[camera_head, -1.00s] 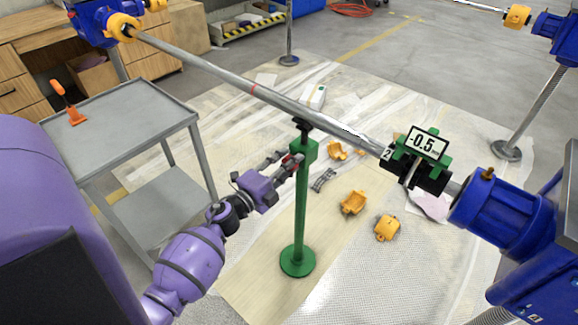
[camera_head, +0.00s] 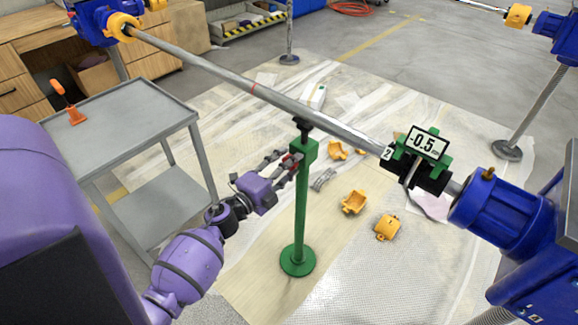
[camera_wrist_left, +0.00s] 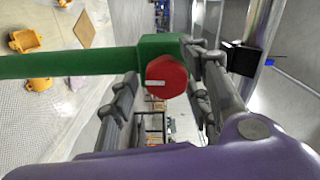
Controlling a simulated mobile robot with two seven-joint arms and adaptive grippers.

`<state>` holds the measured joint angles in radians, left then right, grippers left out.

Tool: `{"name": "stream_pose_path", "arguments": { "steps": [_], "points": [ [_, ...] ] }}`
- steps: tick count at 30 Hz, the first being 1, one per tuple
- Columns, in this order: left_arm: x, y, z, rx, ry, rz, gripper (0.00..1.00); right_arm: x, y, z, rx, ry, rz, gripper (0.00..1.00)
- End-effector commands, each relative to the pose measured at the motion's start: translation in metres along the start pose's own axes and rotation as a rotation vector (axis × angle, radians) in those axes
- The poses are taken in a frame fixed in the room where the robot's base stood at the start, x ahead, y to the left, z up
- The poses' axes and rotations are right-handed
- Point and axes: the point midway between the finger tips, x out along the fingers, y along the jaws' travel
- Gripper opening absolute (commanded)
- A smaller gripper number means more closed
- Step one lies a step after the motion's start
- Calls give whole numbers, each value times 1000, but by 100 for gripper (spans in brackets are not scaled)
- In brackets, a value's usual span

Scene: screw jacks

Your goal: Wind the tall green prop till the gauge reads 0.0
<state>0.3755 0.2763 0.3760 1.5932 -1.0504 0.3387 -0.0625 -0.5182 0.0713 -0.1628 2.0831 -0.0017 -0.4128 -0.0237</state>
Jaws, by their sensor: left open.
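The tall green prop (camera_head: 301,215) stands upright on a round base, its dark top under the long grey bar (camera_head: 262,90). A red knob with a white mark (camera_wrist_left: 166,78) is on the side of the prop's head; the mark lies level in the left wrist view. The gauge (camera_head: 427,144) on the bar reads -0.5. My left gripper (camera_head: 286,163) is at the prop's head, its fingers (camera_wrist_left: 160,95) open on either side of the knob in the left wrist view. I cannot tell whether they touch it. My right gripper is not in view.
A grey cart (camera_head: 120,120) with an orange clamp (camera_head: 75,115) stands left. Blue stands (camera_head: 505,215) hold the bar's ends. Several yellow pieces (camera_head: 353,202) lie on the floor sheet right of the prop.

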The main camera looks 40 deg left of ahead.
Motion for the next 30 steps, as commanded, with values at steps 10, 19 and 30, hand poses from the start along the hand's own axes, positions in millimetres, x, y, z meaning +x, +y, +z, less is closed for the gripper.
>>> {"name": "stream_pose_path", "arguments": {
  "steps": [10,19,30],
  "points": [
    [-68,2,0,-1,-2,5,44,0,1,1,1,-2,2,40],
    [-112,1,0,0,-1,3,44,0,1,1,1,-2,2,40],
    [-117,1,-1,0,0,2,44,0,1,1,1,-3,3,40]
  ]
}}
